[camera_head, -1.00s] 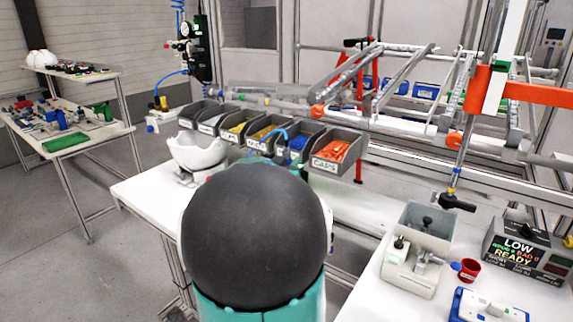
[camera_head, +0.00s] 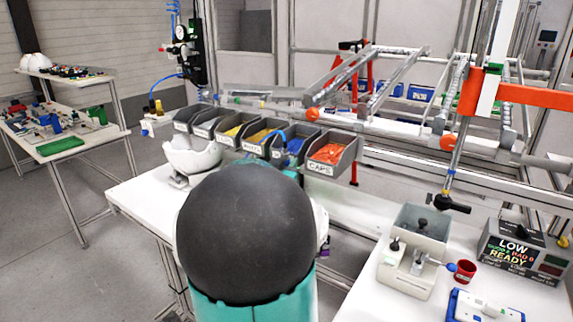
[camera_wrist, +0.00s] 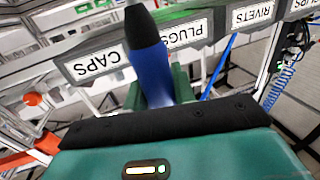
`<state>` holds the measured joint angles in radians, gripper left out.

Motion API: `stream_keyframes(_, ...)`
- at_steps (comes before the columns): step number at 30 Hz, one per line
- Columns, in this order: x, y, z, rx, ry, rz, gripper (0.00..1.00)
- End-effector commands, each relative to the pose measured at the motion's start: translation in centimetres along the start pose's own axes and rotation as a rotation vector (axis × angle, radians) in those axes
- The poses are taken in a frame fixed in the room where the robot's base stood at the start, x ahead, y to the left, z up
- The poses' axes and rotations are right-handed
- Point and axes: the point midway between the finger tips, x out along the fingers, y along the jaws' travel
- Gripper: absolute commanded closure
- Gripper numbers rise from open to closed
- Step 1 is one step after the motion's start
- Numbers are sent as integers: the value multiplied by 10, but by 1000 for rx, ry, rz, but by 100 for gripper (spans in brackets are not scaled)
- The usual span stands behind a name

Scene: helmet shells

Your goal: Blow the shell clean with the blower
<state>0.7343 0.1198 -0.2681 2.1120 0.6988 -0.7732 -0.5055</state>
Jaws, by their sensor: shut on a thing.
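The white helmet shell (camera_head: 192,157) sits on a small stand at the left end of the white bench in the head view, open side up. The wrist view shows a blue blower with a black nozzle (camera_wrist: 150,65). My gripper (camera_wrist: 158,88) is shut on it, with green fingers at both sides of the blue body. The nozzle points away from my wrist, towards the bin fronts. The shell does not show in the wrist view. In the head view my own dark round arm joint hides most of my gripper and the blower, so their distance from the shell cannot be told.
A row of grey part bins (camera_head: 262,140) stands behind the shell; the CAPS bin (camera_head: 330,155) is at its right end. Free floor lies at left.

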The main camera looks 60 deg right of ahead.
Motion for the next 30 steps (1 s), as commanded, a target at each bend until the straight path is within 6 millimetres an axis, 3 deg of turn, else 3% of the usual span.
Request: stream_keyframes(30,31,9,0,0,1,2,100)
